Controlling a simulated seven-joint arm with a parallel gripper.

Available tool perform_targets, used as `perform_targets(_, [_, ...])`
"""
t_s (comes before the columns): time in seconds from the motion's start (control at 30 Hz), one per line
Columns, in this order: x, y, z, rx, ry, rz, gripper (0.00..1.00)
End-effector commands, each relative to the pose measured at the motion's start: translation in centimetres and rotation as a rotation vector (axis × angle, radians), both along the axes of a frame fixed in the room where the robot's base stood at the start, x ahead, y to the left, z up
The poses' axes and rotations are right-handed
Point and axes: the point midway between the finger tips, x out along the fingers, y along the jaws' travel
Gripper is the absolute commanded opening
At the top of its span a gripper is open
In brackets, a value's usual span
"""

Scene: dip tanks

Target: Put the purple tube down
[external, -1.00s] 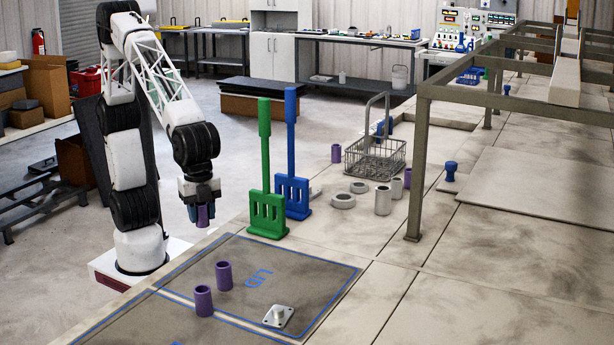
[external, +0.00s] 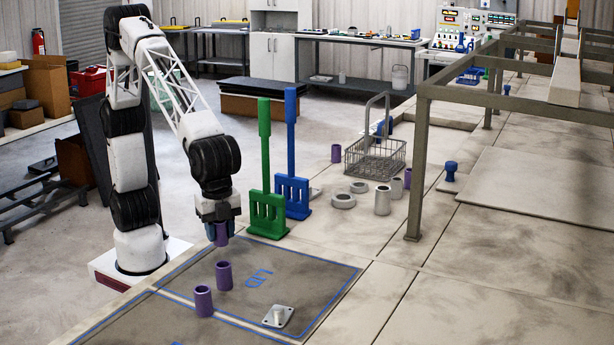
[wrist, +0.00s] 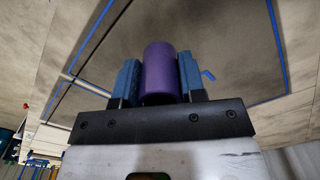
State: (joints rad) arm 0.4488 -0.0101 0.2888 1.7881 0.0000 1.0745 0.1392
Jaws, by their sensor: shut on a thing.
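My gripper (external: 219,232) is shut on a purple tube (external: 221,236), which hangs upright from the fingers above the near edge of the blue-lined dark panel (external: 310,275). In the wrist view the held purple tube (wrist: 160,72) sits between the two blue fingers of my gripper (wrist: 158,80). Two other purple tubes stand on the panel close by: one (external: 224,276) just below the held tube in the picture, the other (external: 203,301) nearer the camera. I cannot tell the exact gap between the held tube and the panel.
A green paddle (external: 267,200) and a blue paddle (external: 292,190) stand upright just right of my gripper. A metal plate with a peg (external: 278,316) lies on the panel. The panel's right part is clear.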

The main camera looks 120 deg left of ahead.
Motion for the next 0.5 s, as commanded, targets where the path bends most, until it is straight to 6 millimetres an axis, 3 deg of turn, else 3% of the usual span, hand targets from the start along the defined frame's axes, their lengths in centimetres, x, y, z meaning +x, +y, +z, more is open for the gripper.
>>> perform_targets(0.5, [5.4,-2.5,-0.6,0.000,0.000,0.000,0.13])
